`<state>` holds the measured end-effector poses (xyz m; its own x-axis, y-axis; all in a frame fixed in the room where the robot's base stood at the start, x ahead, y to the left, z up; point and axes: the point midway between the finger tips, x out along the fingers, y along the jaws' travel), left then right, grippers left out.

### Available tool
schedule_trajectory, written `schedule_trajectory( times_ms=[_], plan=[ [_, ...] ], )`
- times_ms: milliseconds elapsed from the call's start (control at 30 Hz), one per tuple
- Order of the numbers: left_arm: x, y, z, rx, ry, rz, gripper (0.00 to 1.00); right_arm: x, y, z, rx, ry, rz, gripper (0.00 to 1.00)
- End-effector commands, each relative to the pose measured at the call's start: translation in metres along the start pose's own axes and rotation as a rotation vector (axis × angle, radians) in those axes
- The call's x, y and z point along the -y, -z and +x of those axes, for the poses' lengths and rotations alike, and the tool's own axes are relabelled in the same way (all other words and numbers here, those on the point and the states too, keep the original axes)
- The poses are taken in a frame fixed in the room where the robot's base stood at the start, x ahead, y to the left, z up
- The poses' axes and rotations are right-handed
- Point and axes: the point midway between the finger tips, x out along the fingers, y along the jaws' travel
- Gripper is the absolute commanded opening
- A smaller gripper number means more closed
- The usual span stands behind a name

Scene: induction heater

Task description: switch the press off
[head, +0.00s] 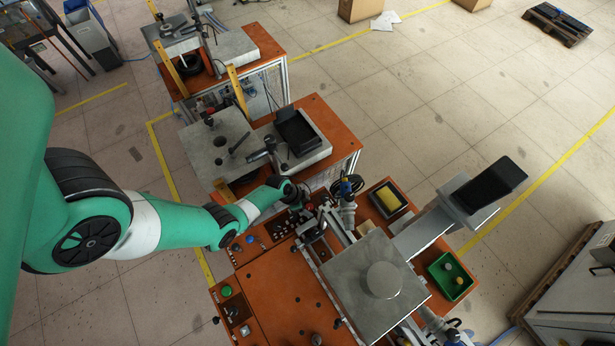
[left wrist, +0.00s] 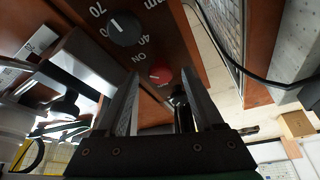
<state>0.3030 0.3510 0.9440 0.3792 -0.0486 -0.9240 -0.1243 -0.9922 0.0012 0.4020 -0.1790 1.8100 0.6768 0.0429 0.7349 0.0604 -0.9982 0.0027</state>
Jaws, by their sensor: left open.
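The press station with an orange top (head: 283,277) stands in the lower middle of the head view. My left gripper (head: 303,204) is over its back edge, small and dark there. In the left wrist view my left gripper (left wrist: 162,78) is open, with its two fingers apart. A red knob (left wrist: 160,75) on a brown panel shows between the fingertips, with the word ON beside it. Whether the fingers touch it, I cannot tell. A black dial (left wrist: 125,28) with numbers sits above the red knob in the picture. My right gripper is in neither view.
A grey plate with a round disc (head: 383,279) stands right of the orange top. A green button (head: 226,291) is at its left edge. A green bin (head: 450,276) and a tray with a yellow sponge (head: 388,198) lie farther right. A cable (left wrist: 240,65) crosses the wrist view.

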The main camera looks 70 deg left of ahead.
Motion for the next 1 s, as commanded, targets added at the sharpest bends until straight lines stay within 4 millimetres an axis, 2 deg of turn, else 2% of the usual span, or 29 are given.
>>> schedule_trajectory(
  times_ms=[267,633,1000],
  plan=[
    [0.0003,0.0007,0.0016,-0.001,0.001,0.001,0.67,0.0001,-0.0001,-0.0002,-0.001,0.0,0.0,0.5],
    [0.0002,0.0005,0.0015,0.0,0.001,0.001,0.0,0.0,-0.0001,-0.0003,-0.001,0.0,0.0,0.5],
    [-0.0004,0.0003,0.0014,0.001,0.01,-0.02,0.0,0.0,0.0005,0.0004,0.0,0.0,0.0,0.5]
  ],
)
